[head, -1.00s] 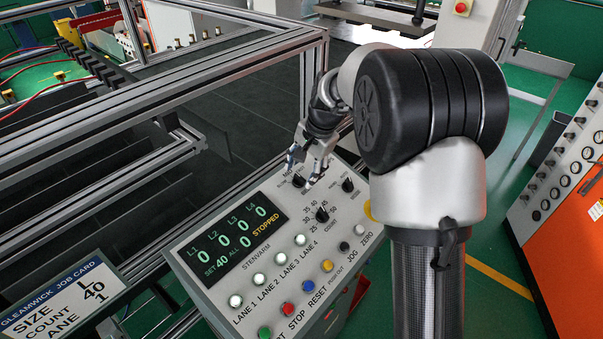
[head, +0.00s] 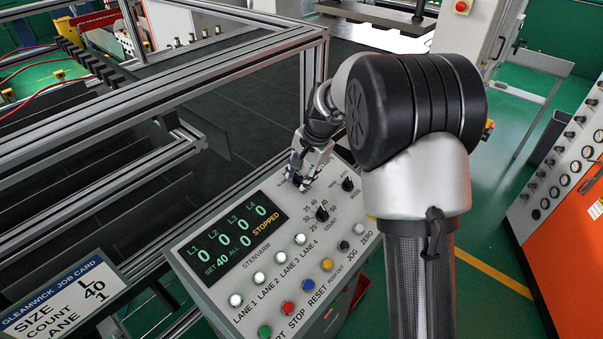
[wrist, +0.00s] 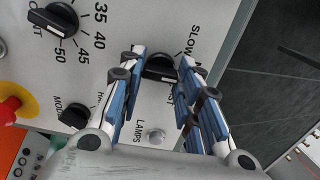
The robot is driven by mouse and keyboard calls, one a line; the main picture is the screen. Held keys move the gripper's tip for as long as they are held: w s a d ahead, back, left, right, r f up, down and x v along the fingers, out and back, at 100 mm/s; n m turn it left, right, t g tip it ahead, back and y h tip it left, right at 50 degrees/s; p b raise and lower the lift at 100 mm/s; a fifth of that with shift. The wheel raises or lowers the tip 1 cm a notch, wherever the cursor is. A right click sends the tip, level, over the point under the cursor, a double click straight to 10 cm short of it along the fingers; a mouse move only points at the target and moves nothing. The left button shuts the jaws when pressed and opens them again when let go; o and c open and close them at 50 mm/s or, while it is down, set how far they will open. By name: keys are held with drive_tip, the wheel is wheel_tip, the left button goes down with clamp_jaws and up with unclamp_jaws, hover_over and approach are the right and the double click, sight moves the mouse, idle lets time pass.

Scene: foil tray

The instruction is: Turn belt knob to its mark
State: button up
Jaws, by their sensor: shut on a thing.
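In the wrist view the black belt knob (wrist: 160,67) sits on the pale panel between lettering reading SLOW and a partly hidden word ending in ST. My gripper (wrist: 162,60) is shut on this knob, one finger on each side. The fingers hide part of the knob and its scale, and I cannot tell where its pointer stands. The control panel (head: 215,285) has a display (head: 231,233) reading SET 40 and STOPPED.
The count knob (head: 322,213) and mode knob (head: 347,184) stand close by on the panel. A red stop button (wrist: 9,106) and a lamps button (wrist: 156,136) show in the wrist view. A metal frame (head: 308,95) rises behind the panel. A job card (head: 60,297) lies left.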

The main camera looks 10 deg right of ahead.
drive_tip(key=c, duration=0.3)
drive_tip(key=shift+f+n+b, duration=0.1)
drive_tip(key=shift+n+b, duration=0.2)
drive_tip(key=n+b, duration=0.2)
drive_tip(key=n, duration=0.2)
drive_tip(key=shift+n+b, duration=0.3)
drive_tip(key=shift+b, duration=0.1)
drive_tip(key=n+b, duration=0.2)
drive_tip(key=n, duration=0.2)
drive_tip(key=shift+n, duration=0.3)
drive_tip(key=o, duration=1)
